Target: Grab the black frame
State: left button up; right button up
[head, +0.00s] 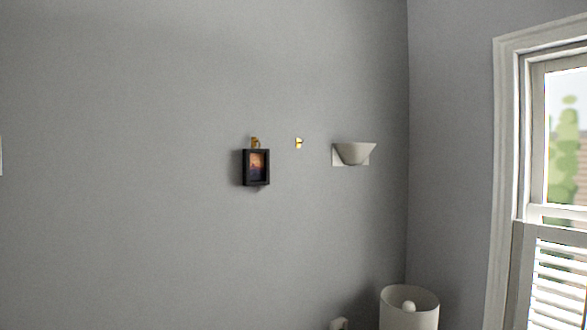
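The black frame (244,170) hangs on the grey wall, a little left of the middle of the head view. It is small and upright, with a dark picture that has an orange patch inside. A brass-coloured hook (255,142) is on the wall at its top edge. Neither of my grippers is in the head view, and nothing touches the frame except the wall and hook.
A second brass hook (298,143) on the wall is bare. A white lampshade (409,309) stands low near the corner. A white-framed window (508,180) is at the right. The wall left of the frame is mostly bare.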

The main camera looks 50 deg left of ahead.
aim_at(256, 163)
jog(key=i, duration=2.95)
jog(key=u, duration=4.3)
